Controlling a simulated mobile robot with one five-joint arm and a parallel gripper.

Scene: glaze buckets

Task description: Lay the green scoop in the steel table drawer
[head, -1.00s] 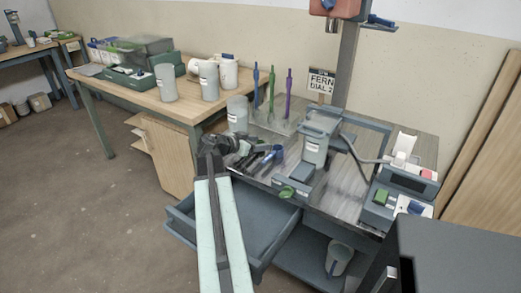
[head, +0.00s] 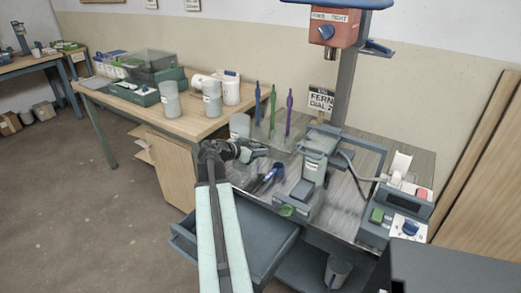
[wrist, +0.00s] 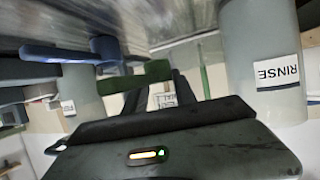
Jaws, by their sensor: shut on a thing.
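The green scoop shows in the wrist view as a green bar (wrist: 143,77) between the fingers of my gripper (wrist: 160,90), which is shut on it. In the head view my gripper (head: 252,151) is above the left part of the steel table (head: 335,205), near the white jug; the green scoop cannot be made out there. The steel table drawer (head: 262,262) is pulled open below the table's front left, and its visible floor looks empty. My arm crosses in front of its left part.
A blue scoop (head: 270,177) lies on the table below my gripper; it also shows in the wrist view (wrist: 65,54). The RINSE jug (wrist: 262,60) stands close by.

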